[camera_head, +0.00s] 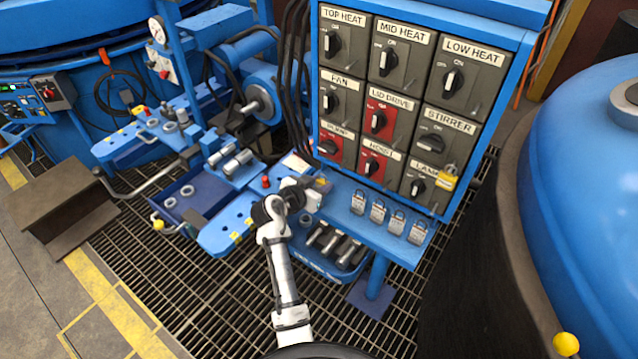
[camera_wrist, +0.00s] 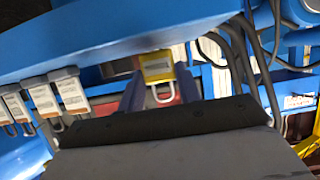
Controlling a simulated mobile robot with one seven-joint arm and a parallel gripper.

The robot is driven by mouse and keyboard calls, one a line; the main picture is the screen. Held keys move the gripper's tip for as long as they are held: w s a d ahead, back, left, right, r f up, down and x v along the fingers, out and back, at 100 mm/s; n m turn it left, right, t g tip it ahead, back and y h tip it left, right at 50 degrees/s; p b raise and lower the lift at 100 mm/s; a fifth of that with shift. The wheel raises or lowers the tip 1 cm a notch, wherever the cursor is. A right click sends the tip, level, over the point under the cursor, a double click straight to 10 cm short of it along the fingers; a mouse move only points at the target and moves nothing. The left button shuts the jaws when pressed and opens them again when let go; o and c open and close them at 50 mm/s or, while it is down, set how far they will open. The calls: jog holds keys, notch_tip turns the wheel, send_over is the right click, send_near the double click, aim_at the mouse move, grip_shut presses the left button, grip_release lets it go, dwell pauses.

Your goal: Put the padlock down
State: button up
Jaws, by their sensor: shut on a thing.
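In the wrist view a yellow padlock (camera_wrist: 157,68) with a pale label sits between the two fingers of my gripper (camera_wrist: 160,88), its silver shackle pointing towards the palm. My gripper is shut on it. In the head view my gripper (camera_head: 312,192) is at the left end of the blue shelf (camera_head: 342,215) under the switch panel, and the held padlock is small and hard to make out there. I cannot tell whether the padlock touches any surface. A second yellow padlock (camera_head: 447,180) is on the LAMP switch at the panel's lower right.
Several silver padlocks (camera_head: 378,210) with pale labels are lined up along the shelf, right of my gripper. The switch panel (camera_head: 410,100) rises behind the shelf. A blue bench (camera_head: 222,238) with fittings lies to the left. A large blue vessel (camera_head: 590,190) stands at right.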

jog(key=shift+f, duration=0.3)
jog(key=shift+f, duration=0.15)
jog(key=o, duration=1)
jog(key=shift+o, duration=0.2)
